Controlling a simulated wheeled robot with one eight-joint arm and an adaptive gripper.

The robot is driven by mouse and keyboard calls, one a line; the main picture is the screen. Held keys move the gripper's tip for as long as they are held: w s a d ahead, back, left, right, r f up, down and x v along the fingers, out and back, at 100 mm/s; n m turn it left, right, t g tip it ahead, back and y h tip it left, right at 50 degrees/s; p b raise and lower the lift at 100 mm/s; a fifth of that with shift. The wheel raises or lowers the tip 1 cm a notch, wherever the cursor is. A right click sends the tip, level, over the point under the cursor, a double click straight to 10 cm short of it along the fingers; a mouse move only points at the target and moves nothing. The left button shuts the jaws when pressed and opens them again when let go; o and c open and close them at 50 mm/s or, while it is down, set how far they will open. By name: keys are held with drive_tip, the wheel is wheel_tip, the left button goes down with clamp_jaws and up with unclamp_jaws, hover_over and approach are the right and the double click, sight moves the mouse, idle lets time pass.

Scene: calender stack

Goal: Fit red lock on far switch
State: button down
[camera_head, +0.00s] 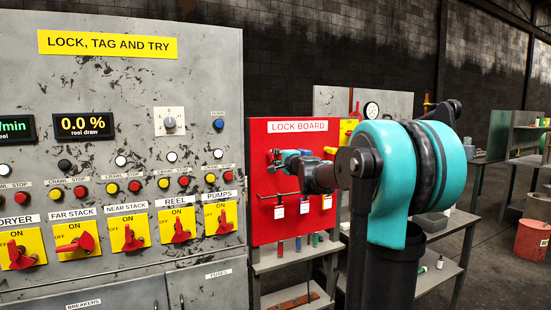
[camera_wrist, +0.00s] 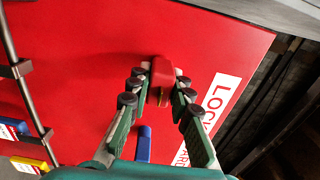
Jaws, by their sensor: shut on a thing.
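The FAR STACK switch (camera_head: 75,243) is on the grey panel in the head view, a yellow plate with a red handle lying nearly level toward OFF. My gripper (camera_head: 288,160) is in front of the red lock board (camera_head: 262,215), well to the right of that switch. In the wrist view my gripper (camera_wrist: 160,83) is shut on the red lock (camera_wrist: 162,74), which sits between the fingertips with the red board behind. Whether the lock still touches the board cannot be told. The lock is not clear in the head view.
Neighbouring switches, such as NEAR STACK (camera_head: 129,233) and REEL (camera_head: 179,223), have handles standing up toward ON. Tags (camera_head: 304,206) hang from a rail on the board. A blue item (camera_wrist: 143,143) shows below the lock. A shelf (camera_head: 290,258) stands under the board.

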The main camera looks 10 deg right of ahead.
sight(279, 157)
drive_tip(key=shift+s, duration=0.1)
drive_tip(key=shift+v, duration=2.1)
